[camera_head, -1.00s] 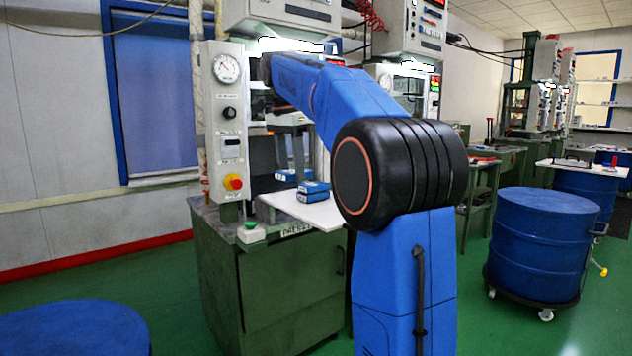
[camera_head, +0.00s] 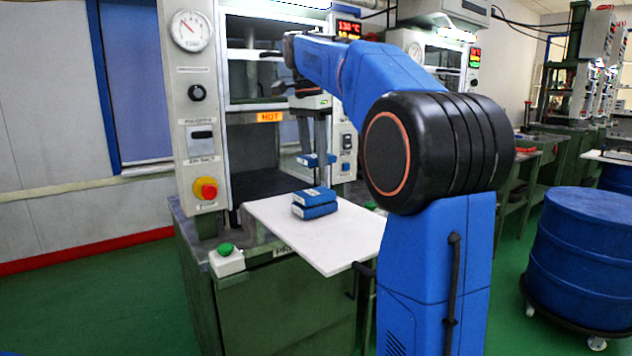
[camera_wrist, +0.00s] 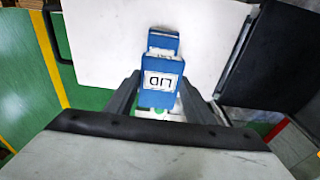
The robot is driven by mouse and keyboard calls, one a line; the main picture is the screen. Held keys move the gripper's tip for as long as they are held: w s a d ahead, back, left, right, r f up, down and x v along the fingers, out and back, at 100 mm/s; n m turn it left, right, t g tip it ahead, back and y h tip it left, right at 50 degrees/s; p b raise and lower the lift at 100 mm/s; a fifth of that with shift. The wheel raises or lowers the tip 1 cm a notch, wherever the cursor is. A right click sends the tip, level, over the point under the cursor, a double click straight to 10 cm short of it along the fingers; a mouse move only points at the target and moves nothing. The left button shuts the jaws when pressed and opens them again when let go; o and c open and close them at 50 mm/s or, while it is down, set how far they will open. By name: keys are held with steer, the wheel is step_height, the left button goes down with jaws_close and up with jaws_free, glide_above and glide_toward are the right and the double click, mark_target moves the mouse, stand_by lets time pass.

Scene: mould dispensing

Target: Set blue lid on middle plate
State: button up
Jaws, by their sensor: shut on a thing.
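The blue lid (camera_head: 312,160) is held in the air in the head view, above and behind the white board's stack. In the wrist view the lid (camera_wrist: 161,82) shows a white label reading "LID", upside down. My gripper (camera_head: 320,150) points down and is shut on the lid, one finger on each side in the wrist view (camera_wrist: 160,98). A blue two-layer stack (camera_head: 315,211) rests on the white board (camera_head: 345,240); its upper block, with a pale label, seems to be the middle plate (camera_head: 313,196). The lid is apart from the stack in the head view. In the wrist view it partly covers a blue block (camera_wrist: 163,39).
The press (camera_head: 200,120) stands behind the board, with a "HOT" sign (camera_head: 270,117), a red knob (camera_head: 206,188) and a green button (camera_head: 226,249). A blue drum (camera_head: 585,260) stands at the right. The board is clear around the stack.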

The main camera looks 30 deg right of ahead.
mark_target(315, 191)
steer(key=shift+f, duration=3.55)
steer(key=shift+f, duration=0.1)
steer(key=o, duration=1.3)
steer(key=shift+c, duration=0.2)
steer(key=r, duration=0.4)
steer(key=a+r, duration=0.1)
steer(key=r, duration=0.7)
steer(key=shift+a, duration=0.25)
steer(key=shift+s, duration=0.1)
